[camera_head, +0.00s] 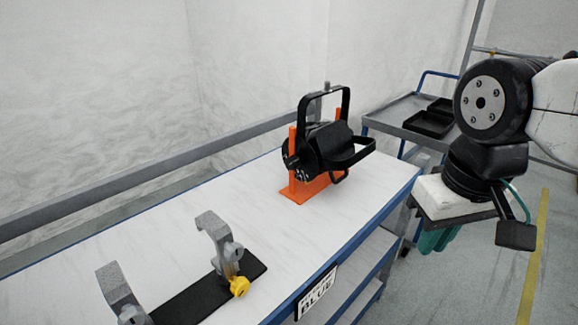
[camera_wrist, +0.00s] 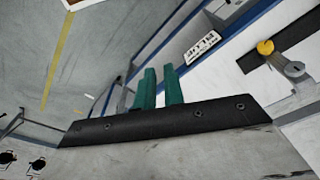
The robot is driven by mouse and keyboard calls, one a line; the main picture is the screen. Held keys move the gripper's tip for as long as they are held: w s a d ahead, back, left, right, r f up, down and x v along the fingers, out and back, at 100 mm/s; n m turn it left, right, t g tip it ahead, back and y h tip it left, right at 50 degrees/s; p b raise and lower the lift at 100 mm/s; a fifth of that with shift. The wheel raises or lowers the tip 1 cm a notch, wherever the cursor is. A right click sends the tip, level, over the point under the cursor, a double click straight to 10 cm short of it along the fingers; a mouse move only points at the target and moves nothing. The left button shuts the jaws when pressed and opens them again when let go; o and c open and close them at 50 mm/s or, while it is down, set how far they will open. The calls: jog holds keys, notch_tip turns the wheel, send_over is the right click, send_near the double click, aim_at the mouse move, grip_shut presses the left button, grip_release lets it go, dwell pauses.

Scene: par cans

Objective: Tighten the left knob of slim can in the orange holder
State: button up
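The black slim can (camera_head: 325,148) sits in the orange holder (camera_head: 305,192) on the white table. A small dark round knob (camera_head: 291,162) shows on the can's left side. The can's right side is mostly hidden behind its own parts. My gripper (camera_head: 437,241) hangs off the table's right side, apart from the can, with its green fingers pointing down. In the wrist view the two green fingers (camera_wrist: 160,72) stand side by side with a narrow gap and nothing between them.
Two grey clamps (camera_head: 222,243) stand on a black strip (camera_head: 205,291) at the table's front, one with a yellow knob (camera_head: 239,286). A grey cart (camera_head: 392,112) with black trays (camera_head: 428,124) stands behind. The table between clamps and holder is clear.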

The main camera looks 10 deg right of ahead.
jog(key=o, duration=0.5)
jog(key=shift+a, duration=0.2)
jog(key=o, duration=0.4)
jog(key=w+a+f+n+g, duration=0.2)
jog(key=w, duration=0.1)
jog(key=shift+a+f+h, duration=0.25)
jog(key=shift+h, duration=0.15)
jog(key=shift+c, duration=0.2)
jog(key=n+t+h, duration=0.9)
jog(key=n+h, duration=0.1)
jog(key=n, duration=1.1)
send_near(290, 163)
jog(key=w+d, duration=0.1)
jog(key=shift+n, duration=0.3)
jog(key=x, duration=0.8)
jog(key=shift+f, duration=0.25)
jog(key=shift+s, duration=0.1)
jog(key=c, duration=1)
